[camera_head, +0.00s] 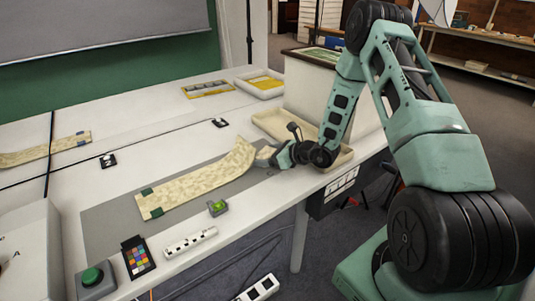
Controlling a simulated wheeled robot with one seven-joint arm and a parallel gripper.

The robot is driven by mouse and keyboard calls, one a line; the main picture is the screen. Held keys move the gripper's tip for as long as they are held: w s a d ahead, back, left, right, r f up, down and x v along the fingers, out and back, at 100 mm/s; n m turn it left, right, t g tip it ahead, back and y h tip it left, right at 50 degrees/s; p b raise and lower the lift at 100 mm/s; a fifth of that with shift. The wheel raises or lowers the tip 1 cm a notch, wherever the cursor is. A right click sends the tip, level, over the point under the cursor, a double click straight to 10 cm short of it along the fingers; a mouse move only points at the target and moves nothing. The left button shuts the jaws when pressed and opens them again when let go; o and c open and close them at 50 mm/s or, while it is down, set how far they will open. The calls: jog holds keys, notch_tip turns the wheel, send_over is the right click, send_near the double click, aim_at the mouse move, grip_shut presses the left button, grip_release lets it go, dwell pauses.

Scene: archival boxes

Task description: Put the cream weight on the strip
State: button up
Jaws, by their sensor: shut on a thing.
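The strip (195,184) is a long mottled cream band lying on a grey mat on the table. Its near-left end lies flat with dark green pieces (147,191) at its corners. Its right end curls up off the mat. My gripper (264,156) is low over the table, just right of the curled end. It is shut on a small pale thing that looks like the cream weight (262,162), mostly hidden by the fingers. I cannot tell whether it touches the strip.
A beige tray (268,129) lies behind my gripper, close to my wrist. Another strip (35,153) lies at far left.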

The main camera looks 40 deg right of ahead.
jog(key=shift+f, duration=0.15)
jog(key=o, duration=1.2)
